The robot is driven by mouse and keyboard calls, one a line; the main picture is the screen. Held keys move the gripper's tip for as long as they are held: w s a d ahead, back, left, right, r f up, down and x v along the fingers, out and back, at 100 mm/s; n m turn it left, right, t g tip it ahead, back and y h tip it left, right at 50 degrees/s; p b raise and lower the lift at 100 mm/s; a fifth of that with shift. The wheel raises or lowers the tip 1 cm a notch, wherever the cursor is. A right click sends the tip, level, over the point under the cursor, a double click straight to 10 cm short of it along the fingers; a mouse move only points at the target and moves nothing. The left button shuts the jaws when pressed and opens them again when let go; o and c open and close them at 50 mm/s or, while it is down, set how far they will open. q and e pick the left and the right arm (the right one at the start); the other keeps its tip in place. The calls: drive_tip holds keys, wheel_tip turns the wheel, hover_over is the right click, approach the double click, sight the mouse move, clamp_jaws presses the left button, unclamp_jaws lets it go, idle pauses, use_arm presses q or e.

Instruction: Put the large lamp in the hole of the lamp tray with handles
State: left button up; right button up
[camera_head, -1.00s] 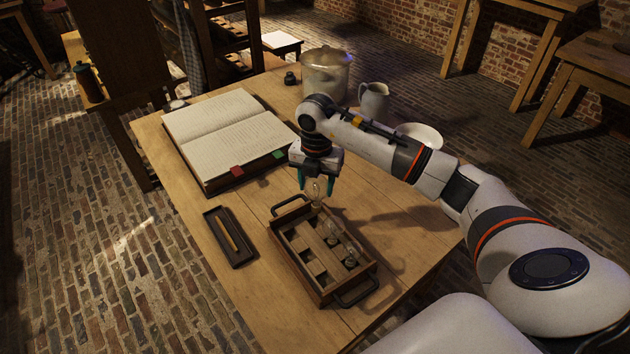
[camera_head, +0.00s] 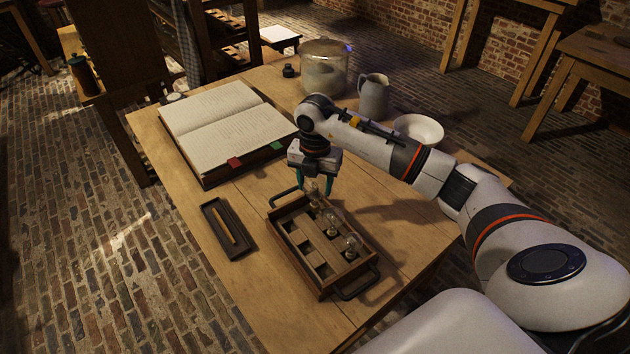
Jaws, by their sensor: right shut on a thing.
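The lamp tray (camera_head: 346,281) is a wooden box with dark handles at its far and near ends, standing on the table. My right gripper (camera_head: 314,188), with teal fingers, points down over the tray's far end. It is shut on a clear glass lamp (camera_head: 314,203), held upright with its base at the far end of the tray's right row. I cannot tell how deep the base sits in a hole. Two other glass lamps, a middle one (camera_head: 332,223) and a near one (camera_head: 350,246), stand in the same row. My left gripper is out of view.
A dark pencil tray (camera_head: 239,247) lies left of the lamp tray. An open book (camera_head: 222,130) lies behind it. A glass jar (camera_head: 325,77), a grey jug (camera_head: 373,97) and a white bowl (camera_head: 418,128) stand at the back. Bare table (camera_head: 252,292) lies front left.

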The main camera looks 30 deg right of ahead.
drive_tip(key=shift+f+b, duration=0.7)
drive_tip(key=shift+f, duration=0.65)
idle(0.6)
drive_tip(key=o, duration=1.1)
drive_tip(key=shift+o, duration=0.2)
drive_tip(key=shift+r, duration=0.1)
